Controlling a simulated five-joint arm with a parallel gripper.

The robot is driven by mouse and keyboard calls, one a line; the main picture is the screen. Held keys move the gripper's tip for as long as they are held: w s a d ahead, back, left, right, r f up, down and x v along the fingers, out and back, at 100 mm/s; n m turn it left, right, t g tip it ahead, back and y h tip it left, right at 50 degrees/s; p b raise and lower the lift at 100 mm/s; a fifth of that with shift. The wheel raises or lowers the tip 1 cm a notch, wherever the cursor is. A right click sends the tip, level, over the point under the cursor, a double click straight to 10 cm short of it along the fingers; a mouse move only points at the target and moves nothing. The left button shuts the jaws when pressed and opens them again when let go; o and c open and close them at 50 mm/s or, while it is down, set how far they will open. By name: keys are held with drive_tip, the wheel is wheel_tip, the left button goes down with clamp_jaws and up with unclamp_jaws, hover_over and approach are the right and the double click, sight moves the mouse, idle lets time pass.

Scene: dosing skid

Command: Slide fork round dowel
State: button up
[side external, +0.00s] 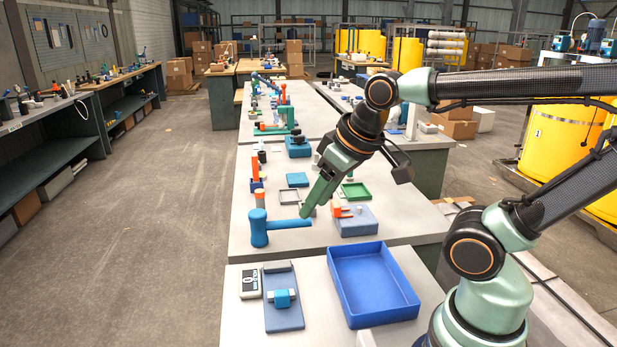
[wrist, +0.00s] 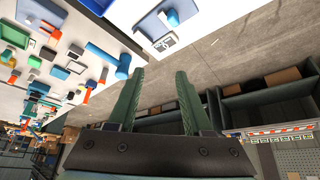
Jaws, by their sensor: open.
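My gripper (side external: 306,212) points down over the middle of the bench in the side view, just left of an orange pronged piece (side external: 341,210) on a blue block (side external: 358,224). That piece may be the fork, but it is too small to be sure. No dowel can be told apart for certain. In the wrist view my gripper (wrist: 158,78) has its two green fingers well apart. Only floor and bench edge show between them, and nothing is held.
A blue mallet (side external: 260,229) lies left of my gripper, its handle reaching toward the fingers. An empty blue tray (side external: 375,285) and a blue board (side external: 284,312) with a light-blue clamp-like part are nearer. A green tray (side external: 356,191) stands behind. Small parts crowd the far bench.

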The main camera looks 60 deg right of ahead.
drive_tip(key=o, duration=0.6)
drive_tip(key=shift+w+d+r, duration=0.1)
drive_tip(key=shift+w, duration=0.05)
drive_tip(key=shift+o, duration=0.2)
drive_tip(key=n+g, duration=0.6)
drive_tip(key=n, duration=0.3)
hover_over(336, 203)
wheel_tip(336, 203, down, 11)
wheel_tip(336, 203, down, 12)
drive_tip(key=shift+r, duration=0.1)
